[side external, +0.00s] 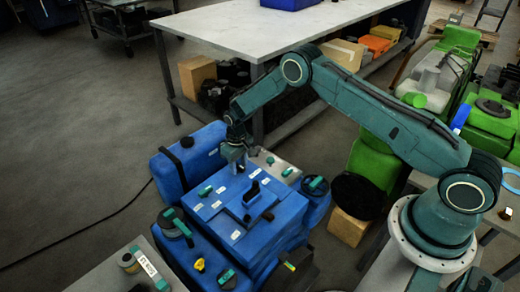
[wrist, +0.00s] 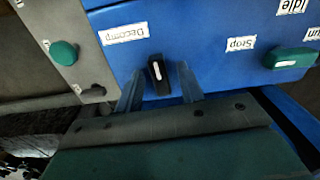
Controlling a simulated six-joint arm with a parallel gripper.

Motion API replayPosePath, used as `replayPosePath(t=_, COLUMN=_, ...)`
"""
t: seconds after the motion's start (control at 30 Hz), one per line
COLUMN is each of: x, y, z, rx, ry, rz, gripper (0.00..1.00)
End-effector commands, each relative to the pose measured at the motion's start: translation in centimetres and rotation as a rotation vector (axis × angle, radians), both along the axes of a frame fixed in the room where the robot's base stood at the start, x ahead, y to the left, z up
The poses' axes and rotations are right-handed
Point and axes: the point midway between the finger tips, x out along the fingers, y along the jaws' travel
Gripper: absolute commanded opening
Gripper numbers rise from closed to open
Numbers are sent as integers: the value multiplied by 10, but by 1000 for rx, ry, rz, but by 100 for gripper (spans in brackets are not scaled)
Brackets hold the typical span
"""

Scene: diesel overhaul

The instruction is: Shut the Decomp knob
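The Decomp knob (wrist: 157,72) is a small black knob with a white line on the blue engine panel (wrist: 205,35). The white Decomp label (wrist: 124,34) is just above and left of it in the wrist view. My gripper (wrist: 160,82) is open, with one finger on each side of the knob; gaps show between the knob and both fingers. The knob's white line points roughly up the wrist picture, slightly tilted. In the side view my gripper (side external: 236,160) points down at the back edge of the blue engine (side external: 215,215); it hides the knob there.
A green knob (wrist: 63,53) on a grey plate lies left in the wrist view. A green lever (wrist: 291,59) by the Stop and Idle labels is at right. A white-topped bench (side external: 240,30) stands behind, and a blue tank (side external: 185,160) is left of my gripper.

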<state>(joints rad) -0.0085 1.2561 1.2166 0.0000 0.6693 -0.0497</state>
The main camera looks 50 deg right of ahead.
Motion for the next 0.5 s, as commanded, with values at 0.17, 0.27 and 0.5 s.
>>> replayPosePath(t=0.17, x=0, y=0, z=0, rx=0, ry=0, rz=0, gripper=20)
replayPosePath(t=0.27, x=0, y=0, z=0, rx=0, ry=0, rz=1, gripper=1)
replayPosePath(t=0.5, x=0, y=0, z=0, rx=0, ry=-1, rz=19, gripper=0)
